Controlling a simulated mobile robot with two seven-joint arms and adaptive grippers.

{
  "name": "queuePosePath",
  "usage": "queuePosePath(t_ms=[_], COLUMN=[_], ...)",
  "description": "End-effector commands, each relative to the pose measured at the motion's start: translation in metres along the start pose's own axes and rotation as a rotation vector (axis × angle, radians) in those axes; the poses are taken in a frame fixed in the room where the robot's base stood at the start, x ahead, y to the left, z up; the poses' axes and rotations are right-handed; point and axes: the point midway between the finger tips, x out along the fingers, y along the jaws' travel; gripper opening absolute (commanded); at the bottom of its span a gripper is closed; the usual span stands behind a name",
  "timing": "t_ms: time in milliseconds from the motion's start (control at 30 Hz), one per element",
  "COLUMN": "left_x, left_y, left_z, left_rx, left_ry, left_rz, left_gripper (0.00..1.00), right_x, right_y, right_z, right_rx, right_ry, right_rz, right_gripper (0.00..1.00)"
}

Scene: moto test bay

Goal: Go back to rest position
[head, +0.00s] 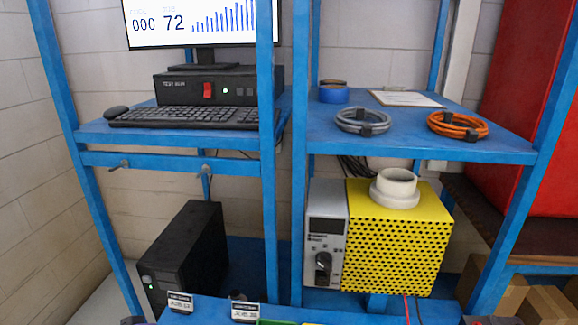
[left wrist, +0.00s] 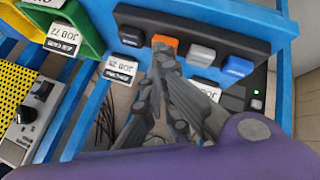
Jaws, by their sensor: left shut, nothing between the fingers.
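My left gripper (left wrist: 162,48) shows in the left wrist view, with its grey fingers shut and nothing between them. Its tips overlap the lower edge of an orange block (left wrist: 165,40) in a dark holder; I cannot tell whether they touch. The head view does not clearly show either gripper. My right gripper is in neither view.
The dark holder (left wrist: 210,24) also has a grey block (left wrist: 202,54) and a blue block (left wrist: 238,66). Green (left wrist: 82,30) and yellow bins lie left of it. The blue rack (head: 420,146) carries a keyboard (head: 185,117), cable coils and a yellow box (head: 395,245).

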Motion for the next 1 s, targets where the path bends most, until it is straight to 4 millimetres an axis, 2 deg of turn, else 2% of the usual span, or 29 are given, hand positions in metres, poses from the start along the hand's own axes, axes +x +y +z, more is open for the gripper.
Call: queuePosePath(t_ms=[33,100,200,300,400,500,1000], left_x=[0.009,0.014,0.013,0.003,-0.015,-0.037,-0.141], left_y=[0.013,0.026,0.041,0.048,0.045,0.034,-0.019], left_z=[0.041,0.084,0.133,0.173,0.205,0.233,0.326], left_rx=[0.028,0.096,0.18,0.244,0.29,0.316,0.303], left_ry=[-0.038,-0.069,-0.1,-0.127,-0.163,-0.216,-0.513], left_rz=[0.009,0.001,-0.022,-0.065,-0.131,-0.209,-0.452], left_gripper=[0.0,0.0,0.0,0.0,0.0,0.0,0.0], right_x=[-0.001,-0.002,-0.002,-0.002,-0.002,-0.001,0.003], right_y=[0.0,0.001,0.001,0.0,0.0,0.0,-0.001], right_z=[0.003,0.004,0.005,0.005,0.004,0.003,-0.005], right_rx=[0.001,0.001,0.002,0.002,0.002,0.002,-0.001], right_ry=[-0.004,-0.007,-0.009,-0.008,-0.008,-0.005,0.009], right_rz=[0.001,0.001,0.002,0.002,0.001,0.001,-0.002], right_gripper=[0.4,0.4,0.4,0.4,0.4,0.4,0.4])
